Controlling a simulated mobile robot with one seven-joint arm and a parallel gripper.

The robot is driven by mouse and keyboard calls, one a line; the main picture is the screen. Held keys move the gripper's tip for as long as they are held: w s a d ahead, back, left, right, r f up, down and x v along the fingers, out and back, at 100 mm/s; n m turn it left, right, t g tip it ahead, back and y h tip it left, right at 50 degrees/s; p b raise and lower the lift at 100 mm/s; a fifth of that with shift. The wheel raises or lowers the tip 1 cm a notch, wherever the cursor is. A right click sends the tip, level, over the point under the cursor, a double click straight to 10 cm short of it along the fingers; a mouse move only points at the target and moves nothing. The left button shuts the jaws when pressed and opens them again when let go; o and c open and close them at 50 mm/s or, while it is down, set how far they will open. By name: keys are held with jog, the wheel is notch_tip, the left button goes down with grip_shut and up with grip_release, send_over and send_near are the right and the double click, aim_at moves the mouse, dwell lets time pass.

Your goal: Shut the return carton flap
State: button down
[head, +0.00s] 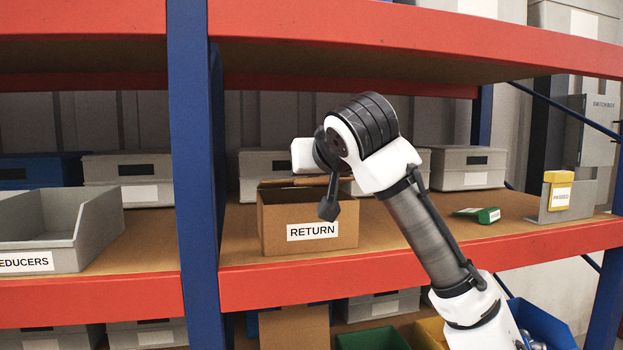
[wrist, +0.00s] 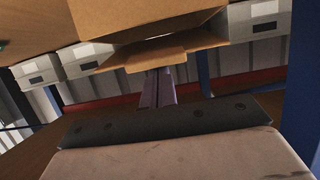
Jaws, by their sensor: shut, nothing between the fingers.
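The return carton (head: 275,225) is a brown box with a white RETURN label, standing on the middle shelf. Its brown flap (head: 290,182) shows at the top, with a dark gap below it. The wrist view looks upside down; there the carton (wrist: 145,18) fills the top and the flap (wrist: 120,58) juts out from it at an angle. My gripper (wrist: 157,76) is shut and empty, its fingertips at the flap's edge; I cannot tell whether they touch.
A blue post (head: 190,170) stands left of the carton, beside a grey open bin (head: 75,230). Grey lidded boxes (head: 470,165) line the back. A green item (head: 478,214) and a grey holder with a yellow PASSED box (head: 558,188) are at the right. The upper shelf (head: 430,30) hangs above.

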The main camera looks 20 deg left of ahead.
jog(key=shift+t+y, duration=0.5)
jog(key=shift+t, duration=0.2)
jog(key=f+b, duration=0.2)
jog(key=f, duration=0.1)
jog(key=f+b, duration=0.1)
jog(key=b, duration=0.1)
jog(key=shift+s+d+f, duration=0.15)
jog(key=shift+d+f, duration=0.1)
jog(key=shift+f, duration=0.1)
jog(key=shift+r, duration=0.1)
